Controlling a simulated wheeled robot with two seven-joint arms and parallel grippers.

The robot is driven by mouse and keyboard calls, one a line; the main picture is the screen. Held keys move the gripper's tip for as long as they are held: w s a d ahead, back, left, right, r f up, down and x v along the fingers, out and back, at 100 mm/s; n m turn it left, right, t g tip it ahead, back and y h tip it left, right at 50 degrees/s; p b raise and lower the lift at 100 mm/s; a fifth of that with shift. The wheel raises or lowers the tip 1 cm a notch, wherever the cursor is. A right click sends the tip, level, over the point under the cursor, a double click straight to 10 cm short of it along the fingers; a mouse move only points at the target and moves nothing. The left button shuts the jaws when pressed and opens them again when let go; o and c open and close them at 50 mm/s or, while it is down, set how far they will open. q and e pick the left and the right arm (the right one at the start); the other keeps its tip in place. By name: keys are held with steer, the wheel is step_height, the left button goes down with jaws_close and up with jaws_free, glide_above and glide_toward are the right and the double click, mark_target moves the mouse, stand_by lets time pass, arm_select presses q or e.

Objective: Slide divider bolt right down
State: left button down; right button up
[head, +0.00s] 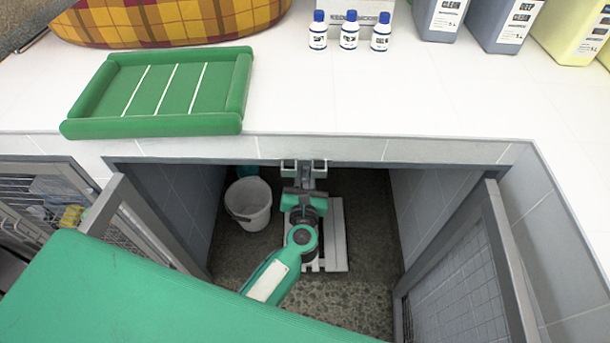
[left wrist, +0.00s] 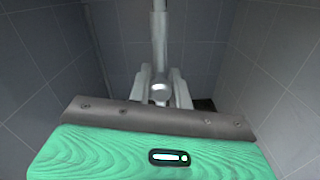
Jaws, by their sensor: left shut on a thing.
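The divider bolt (left wrist: 159,35) shows in the left wrist view as a pale metal upright rod with a round knob at its lower end. My left gripper (left wrist: 161,84) has its grey fingers on either side of the knob and is shut on it. In the head view my left gripper (head: 304,170) is at the top front edge of the kennel opening, its arm reaching up from below. The bolt is mostly hidden there by the gripper. A pale grey panel (head: 338,235) stands beside and behind my arm. My right gripper is out of view.
The kennel has tiled grey side walls (head: 425,205) and open mesh doors (head: 510,265) on both sides. A white bucket (head: 248,204) stands inside to the left. Above, the white counter (head: 330,105) holds a green tray (head: 160,126), small bottles (head: 348,32) and larger containers.

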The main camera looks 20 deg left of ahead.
arm_select(q)
steer(key=shift+s+f, duration=0.1)
steer(key=shift+f, duration=0.15)
steer(key=c, duration=1.3)
jaws_free()
steer(key=shift+s, duration=0.15)
steer(key=b+v, duration=0.2)
steer(key=v, duration=1.1)
steer(key=shift+s+b, duration=0.2)
steer(key=shift+b, duration=0.1)
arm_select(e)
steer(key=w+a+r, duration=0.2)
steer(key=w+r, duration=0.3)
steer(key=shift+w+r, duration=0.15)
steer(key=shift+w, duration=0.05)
arm_select(q)
steer(key=shift+d, duration=0.1)
